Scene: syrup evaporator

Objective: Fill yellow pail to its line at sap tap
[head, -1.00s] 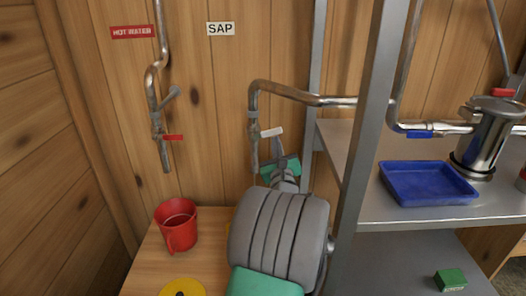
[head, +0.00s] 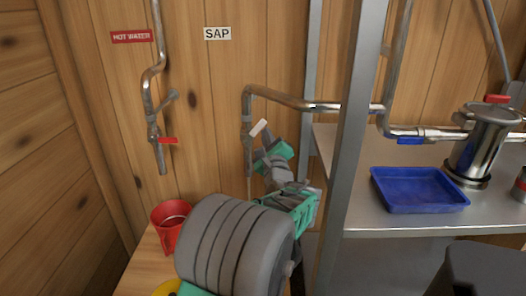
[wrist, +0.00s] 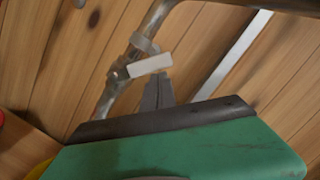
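The sap tap is a metal pipe (head: 247,150) under the SAP sign (head: 217,34), with a white lever (head: 258,128), tilted in the head view. A thin pale streak seems to hang below its spout, but I cannot tell if it is liquid. My gripper (head: 264,156) is at the lever; in the wrist view its narrow fingers (wrist: 158,93) are together just below the white lever (wrist: 150,65), with nothing seen between them. Whether they touch it is unclear. The yellow pail and its line are not clearly visible; my arm covers the area below the spout.
A red pail (head: 168,226) stands on the wooden bench under the hot water tap (head: 162,155) with its red lever. A yellow item (head: 167,288) shows at the bottom edge. A steel shelf post (head: 350,150) rises right of my arm; a blue tray (head: 420,190) lies on the shelf.

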